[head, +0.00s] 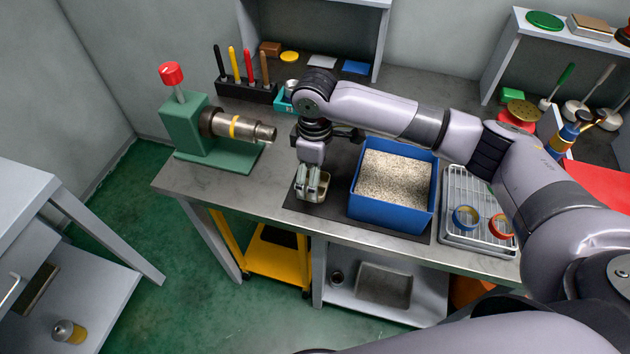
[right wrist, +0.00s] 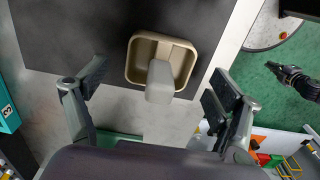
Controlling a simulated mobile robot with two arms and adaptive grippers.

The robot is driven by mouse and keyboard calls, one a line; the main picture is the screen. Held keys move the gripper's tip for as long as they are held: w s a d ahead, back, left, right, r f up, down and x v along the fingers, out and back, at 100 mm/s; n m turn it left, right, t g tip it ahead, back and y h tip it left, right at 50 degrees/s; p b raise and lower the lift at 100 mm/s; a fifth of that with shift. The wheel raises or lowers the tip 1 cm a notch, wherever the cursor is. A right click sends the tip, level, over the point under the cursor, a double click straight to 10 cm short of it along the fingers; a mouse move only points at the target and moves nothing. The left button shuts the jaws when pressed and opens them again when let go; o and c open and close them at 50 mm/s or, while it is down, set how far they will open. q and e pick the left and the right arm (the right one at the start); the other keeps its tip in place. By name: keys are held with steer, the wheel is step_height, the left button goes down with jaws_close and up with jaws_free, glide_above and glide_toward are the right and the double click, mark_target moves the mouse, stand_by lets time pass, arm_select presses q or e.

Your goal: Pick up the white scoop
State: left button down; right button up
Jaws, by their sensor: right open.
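The white scoop (right wrist: 146,58) has an off-white, square-rimmed bowl and a pale, blocky handle (right wrist: 160,82) that points toward the wrist camera. It sits on the dark mat left of the blue bin, and part of it shows beside my fingers in the head view (head: 323,187). My right gripper (head: 308,186) points down over it. In the right wrist view its two fingers (right wrist: 157,88) are wide apart, with the handle between them and clear of both. A small dark jointed shape (right wrist: 293,82) over the green floor looks like my left gripper; its jaws are unclear.
A blue bin (head: 398,216) of pale granules stands just right of my right gripper. A metal tray (head: 462,188) with tape rolls lies farther right. The bench's front edge (head: 260,211) is close.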

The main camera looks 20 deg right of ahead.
steer(key=shift+f, duration=1.35)
steer(key=shift+c, duration=0.5)
steer(key=c, duration=1.2)
steer(key=shift+c, duration=0.2)
steer(key=shift+r, duration=0.15)
step_height(320, 180, up, 20)
steer(key=b, duration=0.1)
